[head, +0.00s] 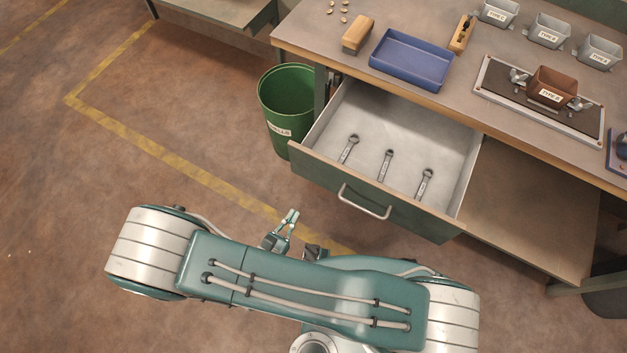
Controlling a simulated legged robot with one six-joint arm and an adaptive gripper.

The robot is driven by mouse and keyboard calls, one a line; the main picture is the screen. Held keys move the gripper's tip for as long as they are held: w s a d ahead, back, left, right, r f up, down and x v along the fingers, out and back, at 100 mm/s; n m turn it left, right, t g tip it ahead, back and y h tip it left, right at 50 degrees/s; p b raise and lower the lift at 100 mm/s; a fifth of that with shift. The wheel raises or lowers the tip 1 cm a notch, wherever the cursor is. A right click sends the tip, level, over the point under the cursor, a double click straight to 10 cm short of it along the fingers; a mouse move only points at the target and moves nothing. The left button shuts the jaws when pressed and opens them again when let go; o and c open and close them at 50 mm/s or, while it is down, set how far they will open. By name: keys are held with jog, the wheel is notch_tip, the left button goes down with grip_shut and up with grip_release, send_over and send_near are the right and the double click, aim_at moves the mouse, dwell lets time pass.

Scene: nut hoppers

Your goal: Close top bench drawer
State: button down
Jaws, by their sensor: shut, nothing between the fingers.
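The top bench drawer (310,161) is pulled well out from under the bench top. Its green front carries a pale bar handle (364,203). Several things are visible inside it: three wrenches (386,166) lie apart on the pale drawer floor. My gripper (291,216) is shut and empty. In the picture it is below and left of the drawer front, apart from the handle. Part of my gripper's base is hidden behind my arm.
A green waste bin (285,98) stands left of the drawer. A lower shelf (535,205) is at right. The left floor is clear.

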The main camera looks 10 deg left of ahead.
aim_at(318, 175)
jog(key=x, duration=0.9)
jog(key=shift+w+d, duration=0.1)
jog(key=shift+d, duration=0.05)
jog(key=shift+x, duration=0.75)
jog(key=shift+w, duration=0.1)
